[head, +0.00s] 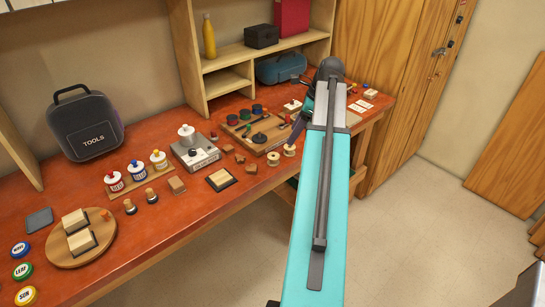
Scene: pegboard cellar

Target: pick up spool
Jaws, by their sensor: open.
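Two small pale wooden spools stand near the front edge of the red workbench (190,215): one spool (273,159) and, to its right, another spool (289,150). My gripper (291,142) is small and dark at the end of my arm, which reaches over the bench from the right. It is open, close above the right-hand spool. Its fingers are hard to make out, and I cannot tell whether they touch anything.
A wooden board (262,146) with small dark and coloured items lies behind the spools. Wooden blocks (251,168) and a grey metal device (195,152) stand to the left. A shelf (215,65) rises at the back. Floor (420,220) is clear at right.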

